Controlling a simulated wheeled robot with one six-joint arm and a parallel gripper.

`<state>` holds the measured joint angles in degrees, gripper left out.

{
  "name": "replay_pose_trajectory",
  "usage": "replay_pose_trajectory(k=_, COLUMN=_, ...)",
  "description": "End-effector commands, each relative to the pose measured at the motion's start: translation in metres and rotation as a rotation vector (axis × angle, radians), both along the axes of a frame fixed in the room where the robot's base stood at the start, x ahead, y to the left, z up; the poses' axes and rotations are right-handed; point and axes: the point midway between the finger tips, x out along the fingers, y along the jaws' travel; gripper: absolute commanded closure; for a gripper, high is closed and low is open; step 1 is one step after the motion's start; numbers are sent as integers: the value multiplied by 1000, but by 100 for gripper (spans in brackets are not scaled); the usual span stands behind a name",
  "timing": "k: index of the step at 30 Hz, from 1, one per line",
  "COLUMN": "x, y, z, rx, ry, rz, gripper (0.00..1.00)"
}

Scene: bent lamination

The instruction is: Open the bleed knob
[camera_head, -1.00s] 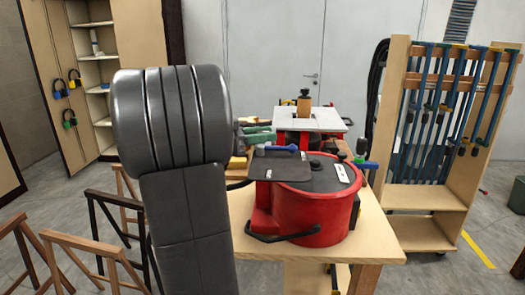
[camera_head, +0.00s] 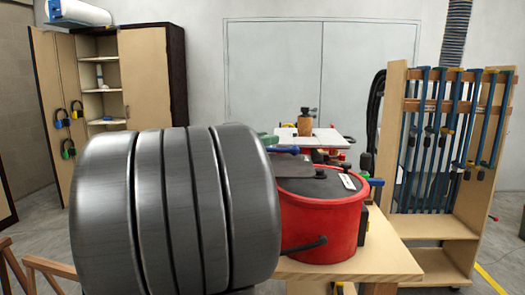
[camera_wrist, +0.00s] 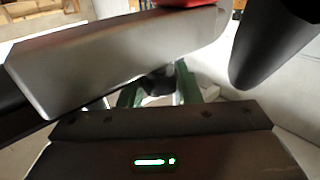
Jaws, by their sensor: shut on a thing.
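In the wrist view my gripper (camera_wrist: 158,86) has two green fingers, close together. They are shut on a small dark rounded piece (camera_wrist: 156,80), which looks like the bleed knob. Its lower part and its mount are hidden. In the head view the red pot (camera_head: 318,228) with a black lid stands on the wooden bench, behind my large dark arm. A green part (camera_head: 268,139) shows just past the arm, left of the lid. My arm hides the bench's left side.
A blue-handled tool (camera_head: 287,150) lies by the lid. A machine with a pale top (camera_head: 325,137) stands behind the pot. A wooden rack (camera_head: 440,228) of blue clamps is at the right. A grey bar (camera_wrist: 120,60) crosses close above the fingers in the wrist view.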

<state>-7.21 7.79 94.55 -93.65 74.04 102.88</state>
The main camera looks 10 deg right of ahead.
Motion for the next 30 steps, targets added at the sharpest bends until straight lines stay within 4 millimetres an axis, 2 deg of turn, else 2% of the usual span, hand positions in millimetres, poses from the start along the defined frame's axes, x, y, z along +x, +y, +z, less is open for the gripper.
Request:
replay_pose_trajectory(k=19, x=0, y=0, z=0, rx=1, ry=0, rz=36, gripper=92)
replay_pose_trajectory(k=20, x=0, y=0, z=0, rx=1, ry=0, rz=36, gripper=66)
replay_pose_trajectory(k=22, x=0, y=0, z=0, rx=1, ry=0, rz=35, gripper=52)
replay_pose_trajectory(k=23, x=0, y=0, z=0, rx=1, ry=0, rz=35, gripper=49)
replay_pose_trajectory(k=30, x=-1, y=-1, z=0, rx=1, ry=0, rz=33, gripper=49)
